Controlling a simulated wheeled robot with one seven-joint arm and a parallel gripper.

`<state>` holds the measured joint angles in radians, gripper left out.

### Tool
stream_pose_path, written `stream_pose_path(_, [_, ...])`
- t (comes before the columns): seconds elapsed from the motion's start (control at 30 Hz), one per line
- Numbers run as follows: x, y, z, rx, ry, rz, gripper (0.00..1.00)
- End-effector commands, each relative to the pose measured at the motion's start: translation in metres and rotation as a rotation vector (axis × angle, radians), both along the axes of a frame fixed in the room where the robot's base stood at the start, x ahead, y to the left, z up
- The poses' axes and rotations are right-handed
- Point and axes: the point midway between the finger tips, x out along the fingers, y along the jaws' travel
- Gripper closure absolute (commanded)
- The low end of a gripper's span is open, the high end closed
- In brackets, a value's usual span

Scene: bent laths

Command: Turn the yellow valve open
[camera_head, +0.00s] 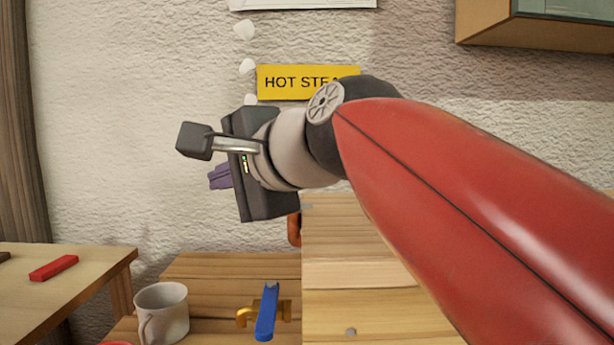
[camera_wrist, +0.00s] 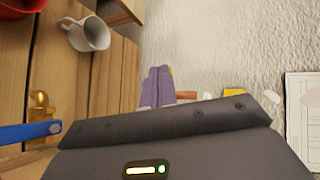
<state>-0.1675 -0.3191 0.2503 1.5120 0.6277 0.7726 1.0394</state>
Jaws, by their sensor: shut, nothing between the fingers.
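My gripper (camera_head: 219,177) has purple fingers and is in front of the rough white wall, left of the yellow "HOT STEAM" sign's lower edge. In the wrist view its fingers (camera_wrist: 157,86) are together, with nothing between them. No yellow valve handle shows clearly; a small yellow-orange patch (camera_wrist: 171,71) peeks out beside the fingers, and I cannot tell what it is. A copper-coloured pipe piece (camera_head: 294,228) shows below my wrist, mostly hidden by the arm. A brass valve with a blue lever (camera_head: 266,312) is low on the wooden surface, apart from my gripper.
The yellow sign (camera_head: 290,82) is partly covered by my arm. A white mug (camera_head: 162,312) stands left of the blue lever. A table (camera_head: 90,275) at left holds a red bar (camera_head: 54,268). A wooden cabinet (camera_head: 540,30) hangs at upper right. The wall at left is clear.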

Motion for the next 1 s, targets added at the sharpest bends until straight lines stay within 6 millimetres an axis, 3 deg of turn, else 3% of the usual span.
stream_pose_path(1.0, [0.0061, -0.0066, -0.0003, 0.001, 0.001, -0.001, 1.0])
